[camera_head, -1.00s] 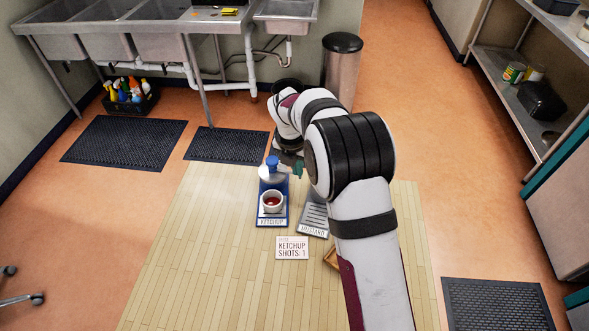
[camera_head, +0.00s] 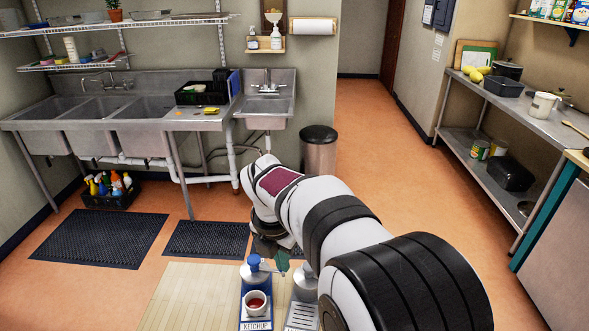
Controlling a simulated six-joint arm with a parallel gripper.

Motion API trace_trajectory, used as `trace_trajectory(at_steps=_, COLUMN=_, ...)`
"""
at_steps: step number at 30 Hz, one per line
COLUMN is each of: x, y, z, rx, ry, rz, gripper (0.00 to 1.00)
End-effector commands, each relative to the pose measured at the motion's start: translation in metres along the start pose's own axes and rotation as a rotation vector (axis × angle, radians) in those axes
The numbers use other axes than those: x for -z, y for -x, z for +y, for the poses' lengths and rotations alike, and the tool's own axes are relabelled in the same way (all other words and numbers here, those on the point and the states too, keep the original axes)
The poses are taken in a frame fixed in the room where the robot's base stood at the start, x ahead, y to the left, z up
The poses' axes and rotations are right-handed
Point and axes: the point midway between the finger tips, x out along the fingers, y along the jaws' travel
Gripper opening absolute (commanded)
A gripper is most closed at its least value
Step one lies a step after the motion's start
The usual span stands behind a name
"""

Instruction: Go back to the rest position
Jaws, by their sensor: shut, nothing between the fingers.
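My arm reaches from the lower right over the worktop. My gripper (camera_head: 281,262) is shut and empty, with its green tip just right of the blue pump head of the ketchup dispenser (camera_head: 254,272). The gripper is partly hidden by my own wrist. A white cup (camera_head: 256,310) with red sauce in it stands in front of that dispenser, on a blue stand (camera_head: 256,325) labelled KETCHUP. A grey dispenser (camera_head: 305,283) stands to the right on a grey slotted stand (camera_head: 302,318), partly hidden by my arm.
Bare light wood worktop (camera_head: 190,292) lies left of the ketchup stand. Beyond are steel sinks (camera_head: 140,125), a trash bin (camera_head: 319,150), dark floor mats (camera_head: 100,238) and a crate of spray bottles (camera_head: 108,192). A steel shelf table (camera_head: 520,125) stands at right.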

Motion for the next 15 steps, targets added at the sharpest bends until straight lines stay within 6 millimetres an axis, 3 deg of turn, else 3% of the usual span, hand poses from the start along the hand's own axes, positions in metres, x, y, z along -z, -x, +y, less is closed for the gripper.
trace_trajectory(at_steps=2, x=0.01, y=0.021, z=-0.041, rx=0.01, ry=-0.376, rz=0.032, gripper=0.0)
trace_trajectory(at_steps=5, x=0.044, y=0.046, z=-0.107, rx=0.059, ry=-1.084, rz=0.093, gripper=0.0)
trace_trajectory(at_steps=9, x=0.111, y=0.062, z=-0.182, rx=0.188, ry=-2.053, rz=0.15, gripper=0.0)
trace_trajectory(at_steps=12, x=0.156, y=0.062, z=-0.213, rx=0.304, ry=-2.59, rz=0.162, gripper=0.0)
trace_trajectory(at_steps=15, x=0.185, y=0.058, z=-0.229, rx=0.401, ry=-2.932, rz=0.156, gripper=0.0)
